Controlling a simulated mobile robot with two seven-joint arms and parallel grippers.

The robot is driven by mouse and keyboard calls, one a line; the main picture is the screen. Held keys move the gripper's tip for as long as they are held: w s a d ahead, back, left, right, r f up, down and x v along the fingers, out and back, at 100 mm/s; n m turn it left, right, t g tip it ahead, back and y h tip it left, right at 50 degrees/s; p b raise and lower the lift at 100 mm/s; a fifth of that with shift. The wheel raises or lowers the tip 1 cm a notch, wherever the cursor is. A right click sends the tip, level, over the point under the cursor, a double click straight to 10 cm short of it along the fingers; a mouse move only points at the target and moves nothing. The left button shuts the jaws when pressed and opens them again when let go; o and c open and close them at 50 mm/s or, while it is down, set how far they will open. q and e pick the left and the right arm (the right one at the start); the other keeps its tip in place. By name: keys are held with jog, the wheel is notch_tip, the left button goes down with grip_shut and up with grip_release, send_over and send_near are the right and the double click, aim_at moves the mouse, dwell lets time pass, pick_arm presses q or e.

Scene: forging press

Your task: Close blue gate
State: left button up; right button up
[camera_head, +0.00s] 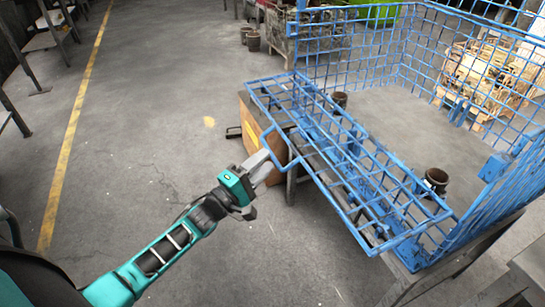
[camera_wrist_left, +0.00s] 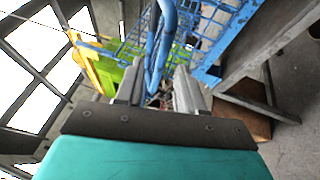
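The blue gate (camera_head: 345,165) is a long wire-mesh panel on the near side of a blue mesh cage (camera_head: 425,45). It lies folded down and outward, so the cage side above it is open. A bent blue bar handle (camera_head: 273,140) sticks out from its near long edge. My left gripper (camera_head: 265,167) is at this handle, below and left of the gate. In the left wrist view the fingers (camera_wrist_left: 157,88) stand apart, with the blue handle bar (camera_wrist_left: 158,50) between them. I cannot tell whether they touch it. My right gripper is not in view.
Inside the cage stand dark cylindrical pots (camera_head: 436,180). A wooden box (camera_head: 260,140) stands under the gate's far end. More pots (camera_head: 252,40) and a workbench (camera_head: 310,40) are at the back. The grey floor (camera_head: 150,110) on the left is clear.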

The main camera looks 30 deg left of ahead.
aim_at(273, 155)
pick_arm(q)
jog(key=shift+x, duration=1.95)
jog(key=shift+c, duration=0.4)
grip_shut()
